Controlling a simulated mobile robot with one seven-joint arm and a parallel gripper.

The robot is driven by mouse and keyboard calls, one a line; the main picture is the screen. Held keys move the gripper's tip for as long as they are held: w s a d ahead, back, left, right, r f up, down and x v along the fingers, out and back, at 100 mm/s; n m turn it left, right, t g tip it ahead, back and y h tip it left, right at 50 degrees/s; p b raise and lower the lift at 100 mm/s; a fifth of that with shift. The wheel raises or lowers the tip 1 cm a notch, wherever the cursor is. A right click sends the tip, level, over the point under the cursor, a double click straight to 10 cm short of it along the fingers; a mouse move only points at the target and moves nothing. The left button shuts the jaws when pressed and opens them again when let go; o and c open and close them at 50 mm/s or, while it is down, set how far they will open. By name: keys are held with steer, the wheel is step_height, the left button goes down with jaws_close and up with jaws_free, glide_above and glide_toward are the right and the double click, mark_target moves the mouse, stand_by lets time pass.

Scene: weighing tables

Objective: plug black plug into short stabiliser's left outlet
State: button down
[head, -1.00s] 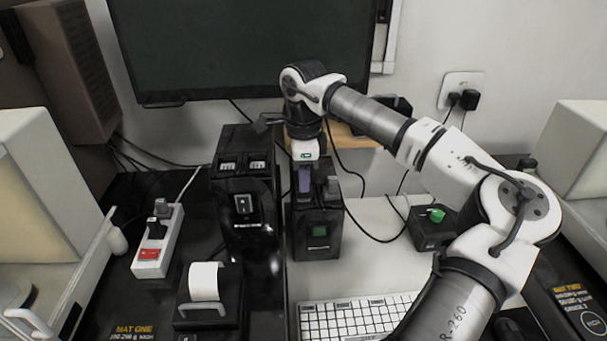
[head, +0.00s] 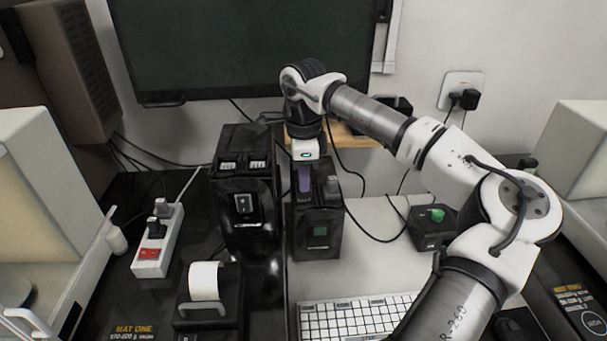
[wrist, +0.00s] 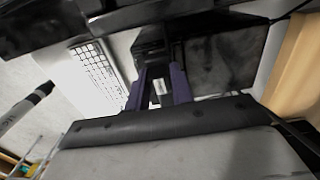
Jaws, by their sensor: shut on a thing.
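The short stabiliser (head: 318,246) is a black box with a green screen, standing in the middle of the head view. A grey plug (head: 333,186) stands at the right on its top. My gripper (head: 304,182) points down over the left part of that top, with purple fingers. In the wrist view my gripper (wrist: 159,90) is shut on the black plug (wrist: 153,48), which is dark and mostly hidden between the fingers. The left outlet is hidden beneath the gripper, so I cannot tell how far the plug sits in it.
A taller black stabiliser (head: 243,200) stands close on the left. A white power strip (head: 157,250), a label printer (head: 207,290), a keyboard (head: 355,318) and a box with a green knob (head: 433,228) stand around. A dark monitor (head: 240,45) is behind. Black cables run to the right.

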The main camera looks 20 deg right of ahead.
steer(key=shift+f+b, duration=0.5)
steer(key=shift+f, duration=0.2)
stand_by(0.6)
steer(key=c, duration=0.6)
jaws_free()
steer(key=shift+r+p, duration=2.55)
steer(key=shift+r, duration=1.25)
steer(key=shift+f, duration=0.1)
